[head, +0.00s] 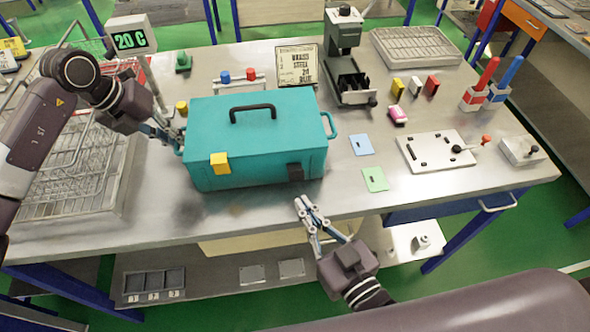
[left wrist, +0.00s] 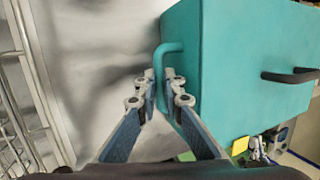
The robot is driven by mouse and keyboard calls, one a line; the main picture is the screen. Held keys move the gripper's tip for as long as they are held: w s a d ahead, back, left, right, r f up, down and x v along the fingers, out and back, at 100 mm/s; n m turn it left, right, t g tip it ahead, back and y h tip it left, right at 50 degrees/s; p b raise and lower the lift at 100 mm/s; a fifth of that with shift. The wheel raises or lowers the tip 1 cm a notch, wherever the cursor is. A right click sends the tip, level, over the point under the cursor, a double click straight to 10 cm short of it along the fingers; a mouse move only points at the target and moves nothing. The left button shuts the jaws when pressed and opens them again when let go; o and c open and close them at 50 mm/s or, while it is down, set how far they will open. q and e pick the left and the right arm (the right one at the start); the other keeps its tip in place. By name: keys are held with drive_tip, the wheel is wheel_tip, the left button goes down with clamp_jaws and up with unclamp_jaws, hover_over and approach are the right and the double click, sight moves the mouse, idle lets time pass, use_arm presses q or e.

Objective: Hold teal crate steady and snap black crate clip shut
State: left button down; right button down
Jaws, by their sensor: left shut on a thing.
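The teal crate (head: 250,150) stands lidded on the bench, with a black handle (head: 253,113) on top. It also shows in the left wrist view (left wrist: 240,70). The black clip (head: 295,172) is at the right of its front edge; I cannot tell whether it is latched. A yellow clip (head: 219,163) is at the left of that edge. My left gripper (head: 176,138) is shut on the crate's left side handle (left wrist: 168,49). My right gripper (head: 304,203) is in front of the crate, below the black clip and apart from it. Its fingertips look close together; their gap is unclear.
A wire rack (head: 70,165) stands left of the crate. Blue (head: 361,144) and green (head: 375,180) cards and a white plate with a lever (head: 437,150) lie to the right. A grey press (head: 345,60) stands behind. The bench's front strip is clear.

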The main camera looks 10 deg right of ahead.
sight(302, 171)
drive_tip(key=shift+w, duration=2.1)
drive_tip(key=shift+w+r, duration=0.1)
drive_tip(key=shift+r, duration=1.45)
idle(1.0)
drive_tip(key=shift+w+r, duration=0.3)
drive_tip(key=shift+r, duration=0.25)
idle(0.7)
drive_tip(key=shift+w+r, duration=0.35)
drive_tip(key=shift+w, duration=0.25)
idle(1.4)
